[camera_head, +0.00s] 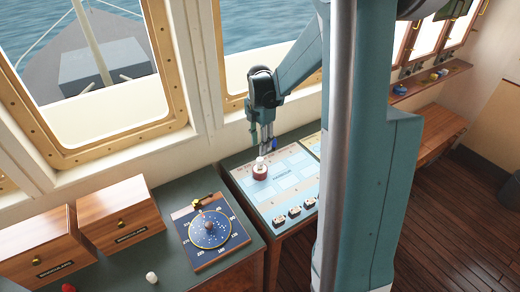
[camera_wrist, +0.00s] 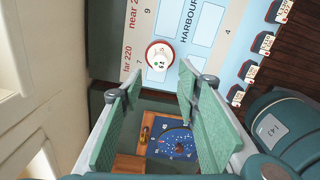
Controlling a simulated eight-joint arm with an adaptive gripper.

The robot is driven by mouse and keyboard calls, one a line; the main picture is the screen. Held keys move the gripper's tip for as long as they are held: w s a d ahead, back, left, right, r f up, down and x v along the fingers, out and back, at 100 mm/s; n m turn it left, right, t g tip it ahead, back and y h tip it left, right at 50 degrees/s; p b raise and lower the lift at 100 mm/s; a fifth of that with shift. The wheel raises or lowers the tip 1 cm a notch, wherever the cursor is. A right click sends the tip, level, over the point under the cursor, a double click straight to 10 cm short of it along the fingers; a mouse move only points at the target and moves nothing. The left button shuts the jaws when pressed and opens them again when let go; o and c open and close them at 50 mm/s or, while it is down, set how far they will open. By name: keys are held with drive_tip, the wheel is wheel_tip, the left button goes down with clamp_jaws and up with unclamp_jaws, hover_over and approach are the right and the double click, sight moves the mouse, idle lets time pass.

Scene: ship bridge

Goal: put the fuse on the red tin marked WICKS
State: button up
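A small round red tin (camera_head: 260,172) stands on the pale blue chart board, with a small white upright piece (camera_head: 260,161) on top that looks like the fuse. In the wrist view the red tin (camera_wrist: 148,54) shows from above as a red ring around a white top, the white piece (camera_wrist: 159,64) on it. I cannot read a WICKS mark. My gripper (camera_head: 267,150) hangs just above and beside the white piece. In the wrist view its two green fingers (camera_wrist: 158,80) are wide apart with nothing between them, apart from the tin.
The chart board (camera_head: 285,185) carries printed boxes and several small card blocks (camera_head: 294,212) along its front edge. A blue dial plate (camera_head: 210,234) lies on the left desk, near wooden drawer boxes (camera_head: 120,215). A white knob-like object (camera_head: 151,277) and a red one (camera_head: 68,288) are at the desk's front.

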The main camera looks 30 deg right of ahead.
drive_tip(key=shift+r, duration=0.35)
idle(0.5)
drive_tip(key=s+a+r+m+t, duration=0.3)
drive_tip(key=s+a+r+m, duration=0.65)
drive_tip(key=a+r, duration=0.35)
drive_tip(key=s+a+r+m+t, duration=0.1)
drive_tip(key=s+a+m+t, duration=0.1)
drive_tip(key=s+a+m, duration=0.3)
drive_tip(key=s+a+r+m+t, duration=0.1)
drive_tip(key=s+a+m, duration=0.4)
drive_tip(key=s, duration=0.5)
drive_tip(key=shift+r+m+t, duration=0.25)
drive_tip(key=shift+m+t, duration=0.1)
drive_tip(key=shift+t, duration=0.25)
drive_tip(key=shift+s+f, duration=0.1)
drive_tip(key=shift+f, duration=0.05)
wheel_tip(320, 180, down, 11)
drive_tip(key=b, duration=1.1)
